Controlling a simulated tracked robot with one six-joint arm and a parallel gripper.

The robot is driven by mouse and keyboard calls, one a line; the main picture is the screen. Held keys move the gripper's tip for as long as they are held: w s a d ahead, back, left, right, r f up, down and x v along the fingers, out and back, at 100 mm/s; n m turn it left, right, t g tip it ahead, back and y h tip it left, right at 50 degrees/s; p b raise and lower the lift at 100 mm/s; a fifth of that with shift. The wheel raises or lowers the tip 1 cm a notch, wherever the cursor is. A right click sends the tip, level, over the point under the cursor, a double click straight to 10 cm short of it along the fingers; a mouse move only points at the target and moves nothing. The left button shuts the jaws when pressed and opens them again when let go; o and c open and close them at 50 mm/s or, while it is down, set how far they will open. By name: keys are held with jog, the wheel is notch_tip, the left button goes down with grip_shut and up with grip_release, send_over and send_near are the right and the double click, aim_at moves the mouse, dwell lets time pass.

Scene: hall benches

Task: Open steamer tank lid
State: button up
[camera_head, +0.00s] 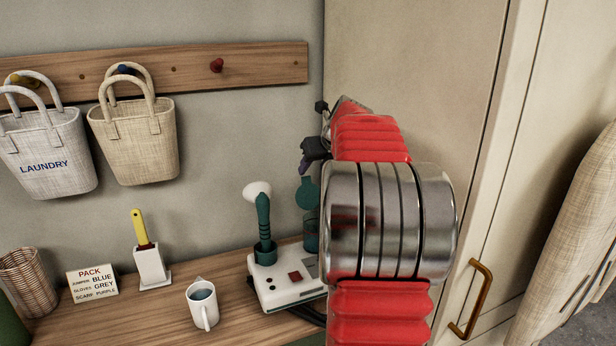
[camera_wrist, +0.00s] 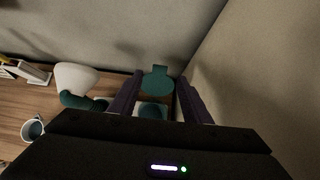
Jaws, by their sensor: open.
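The white steamer base (camera_head: 287,290) stands on the wooden bench, with a red button on top. Its teal tank (camera_head: 311,236) is at the base's back right, partly hidden by my arm. The round teal lid (camera_head: 307,194) with a small tab stands raised above the tank, its flat face showing. In the wrist view the lid (camera_wrist: 157,82) appears between my fingers, with the tank (camera_wrist: 152,111) below it. My gripper (camera_wrist: 161,76) is open, one finger on each side of the lid. I cannot tell whether either finger touches it.
A teal steamer handle (camera_head: 263,222) with a white head stands in the base's left holder. A mug (camera_head: 203,303), a yellow-handled brush (camera_head: 145,240) in its white holder and a sign (camera_head: 92,283) are further left. A wall is behind; a tall cabinet (camera_head: 410,70) stands right.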

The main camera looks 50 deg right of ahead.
aim_at(306, 178)
jog(key=x, duration=0.7)
jog(key=shift+w+f, duration=0.1)
jog(key=shift+c, duration=0.2)
grip_shut()
dwell(0.4)
